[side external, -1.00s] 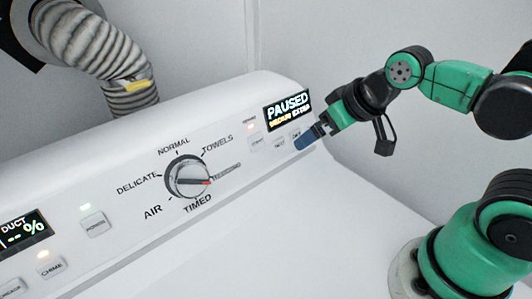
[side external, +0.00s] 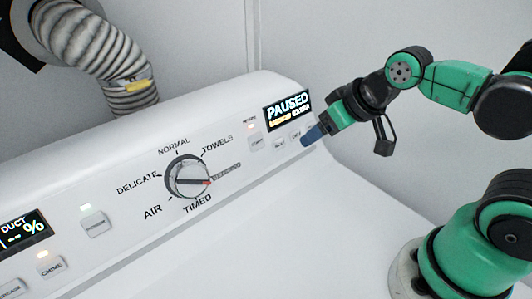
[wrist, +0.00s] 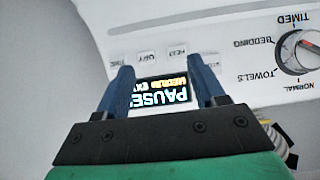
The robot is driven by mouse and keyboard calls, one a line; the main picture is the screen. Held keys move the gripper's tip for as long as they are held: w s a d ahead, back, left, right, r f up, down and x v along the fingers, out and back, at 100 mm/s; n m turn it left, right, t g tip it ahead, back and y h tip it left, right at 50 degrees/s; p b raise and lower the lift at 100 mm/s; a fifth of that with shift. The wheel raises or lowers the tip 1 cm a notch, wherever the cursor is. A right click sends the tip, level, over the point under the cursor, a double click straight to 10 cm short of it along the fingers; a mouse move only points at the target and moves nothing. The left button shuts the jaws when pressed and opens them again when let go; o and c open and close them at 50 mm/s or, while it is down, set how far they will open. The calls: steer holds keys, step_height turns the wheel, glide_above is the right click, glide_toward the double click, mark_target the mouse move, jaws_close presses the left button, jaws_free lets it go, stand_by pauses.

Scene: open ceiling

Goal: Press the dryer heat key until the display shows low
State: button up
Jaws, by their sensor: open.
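The heat key (side external: 279,143) is a small white key on the dryer's slanted panel, left of the dry key (side external: 296,134). In the wrist view, which is upside down, the heat key (wrist: 178,48) lies beyond my finger tips. The lit display (side external: 288,105) reads PAUSED, with a smaller yellow and white line below that seems to read MEDIUM EXTRA. It also shows between my fingers in the wrist view (wrist: 160,92). My gripper (side external: 310,136) has blue fingers, is open and empty, and is at the right end of the key row. Contact with the panel cannot be told.
The cycle dial (side external: 187,178) stands out from the panel left of the keys. A start key (side external: 256,141) with a lit lamp sits left of the heat key. A ribbed duct (side external: 95,55) rises behind the dryer. The white dryer top (side external: 290,230) in front is clear.

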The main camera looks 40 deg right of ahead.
jaws_close()
stand_by(1.4)
